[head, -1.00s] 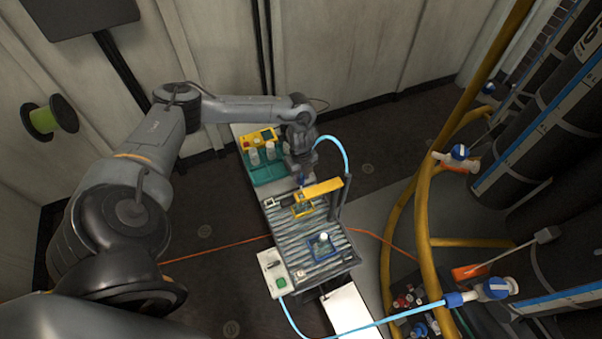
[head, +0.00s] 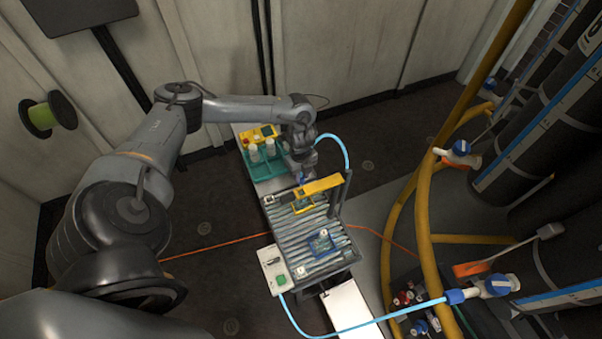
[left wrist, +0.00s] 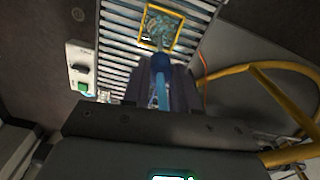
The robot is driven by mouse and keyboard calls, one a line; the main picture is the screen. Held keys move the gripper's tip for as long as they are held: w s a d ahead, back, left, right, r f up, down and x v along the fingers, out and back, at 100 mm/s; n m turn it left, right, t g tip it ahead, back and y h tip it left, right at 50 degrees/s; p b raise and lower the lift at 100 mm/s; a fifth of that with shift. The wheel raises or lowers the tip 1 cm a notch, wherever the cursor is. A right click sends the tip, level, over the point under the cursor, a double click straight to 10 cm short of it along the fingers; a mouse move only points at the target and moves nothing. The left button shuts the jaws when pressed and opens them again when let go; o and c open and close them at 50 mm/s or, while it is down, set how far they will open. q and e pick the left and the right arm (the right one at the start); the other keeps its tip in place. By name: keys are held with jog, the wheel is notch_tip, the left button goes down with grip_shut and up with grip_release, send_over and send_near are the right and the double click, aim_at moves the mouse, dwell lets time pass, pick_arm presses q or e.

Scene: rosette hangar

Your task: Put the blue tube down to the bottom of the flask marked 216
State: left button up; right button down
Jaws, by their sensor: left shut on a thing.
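My left gripper (head: 302,177) is shut on the blue tube, above the far part of the roller conveyor. In the left wrist view the blue tube (left wrist: 161,94) runs between the fingers and ends in a dark blue piece (left wrist: 161,64). Its tip points toward a clear flask in a yellow frame (left wrist: 179,39). That yellow frame (head: 294,210) also shows in the head view, partly under a yellow bar. I cannot tell whether the tip is in the flask mouth. A second flask sits in a blue frame (head: 311,248) nearer me. No flask marking is readable. My right gripper is not in view.
The yellow bar (head: 322,185) on a dark post stands close beside my gripper. A teal rack (head: 262,169) with white bottles is behind. A control box (head: 272,268) with a green button is left of the rollers (head: 285,231). Yellow pipes (head: 395,220) stand right.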

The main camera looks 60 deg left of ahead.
aim_at(301, 181)
pick_arm(q)
jog(key=shift+f+b, duration=0.85)
jog(key=shift+f, duration=1.4)
jog(key=o, duration=1.6)
jog(key=shift+r, duration=0.1)
jog(key=shift+r+p, duration=0.55)
jog(key=shift+p, duration=0.1)
jog(key=shift+r+p, duration=2.4)
jog(key=shift+p, duration=0.25)
